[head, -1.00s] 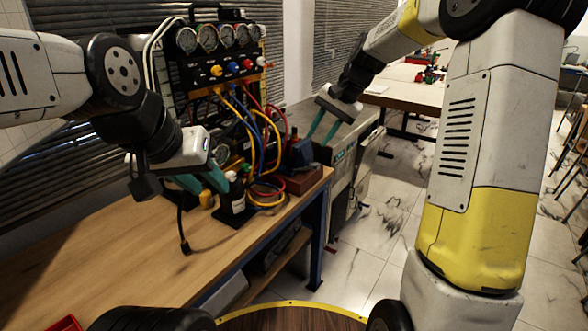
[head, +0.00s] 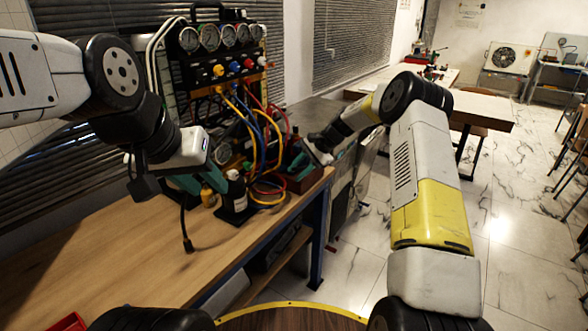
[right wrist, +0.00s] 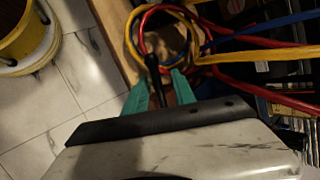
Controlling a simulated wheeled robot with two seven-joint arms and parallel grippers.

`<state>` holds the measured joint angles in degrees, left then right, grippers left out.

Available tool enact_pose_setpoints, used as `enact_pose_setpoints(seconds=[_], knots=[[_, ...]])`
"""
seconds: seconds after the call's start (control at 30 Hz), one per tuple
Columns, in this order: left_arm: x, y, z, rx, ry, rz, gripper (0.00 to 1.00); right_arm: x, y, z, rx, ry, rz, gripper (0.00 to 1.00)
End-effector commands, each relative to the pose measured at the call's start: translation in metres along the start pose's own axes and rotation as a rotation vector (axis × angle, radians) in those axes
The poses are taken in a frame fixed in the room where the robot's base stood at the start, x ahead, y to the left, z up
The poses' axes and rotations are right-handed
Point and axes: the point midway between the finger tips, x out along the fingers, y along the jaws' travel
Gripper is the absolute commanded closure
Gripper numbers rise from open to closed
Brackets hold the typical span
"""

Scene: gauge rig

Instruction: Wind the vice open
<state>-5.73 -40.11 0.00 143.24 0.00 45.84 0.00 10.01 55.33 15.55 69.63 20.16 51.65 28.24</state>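The dark blue vice (head: 295,158) stands on a reddish-brown block (head: 311,181) at the right end of the workbench, partly hidden by hoses and my right gripper. My right gripper (head: 308,160) is at the vice in the head view. In the right wrist view its two teal fingers (right wrist: 160,88) are apart, with a dark rod (right wrist: 154,72) between them. I cannot tell whether they touch the rod. My left gripper (head: 205,184) hangs over the bench beside a dark bottle (head: 236,190), its teal fingers apart; their tips are partly hidden.
A gauge panel (head: 222,70) with coloured valves stands behind the bench, and red, blue and yellow hoses (head: 262,145) loop down beside the vice. A yellow-capped bottle (head: 209,196) is near my left gripper.

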Motion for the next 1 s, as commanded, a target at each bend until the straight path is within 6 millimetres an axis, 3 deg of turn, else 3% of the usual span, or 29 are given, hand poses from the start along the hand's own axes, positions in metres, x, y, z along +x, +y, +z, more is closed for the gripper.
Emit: enact_pose_setpoints(seconds=[0.13,0.43,0.6,1.0], knots=[[0.0,0.0,0.0,0.0,0.0,0.0,0.64,0.0129,0.0002,0.0001,0.0,0.0,0.001,0.68],[0.0,0.0,0.0,0.0,0.0,0.0,0.64,0.0157,0.0001,-0.0001,0.0,0.001,0.0,0.68],[0.0,0.0,0.0,0.0,0.0,0.0,0.64,0.0156,0.0002,0.0,0.0,0.001,0.0,1.0],[0.0,0.0,0.0,0.0,0.0,0.0,0.64,0.0155,0.0001,0.0,-0.001,0.0,0.0,1.0]])
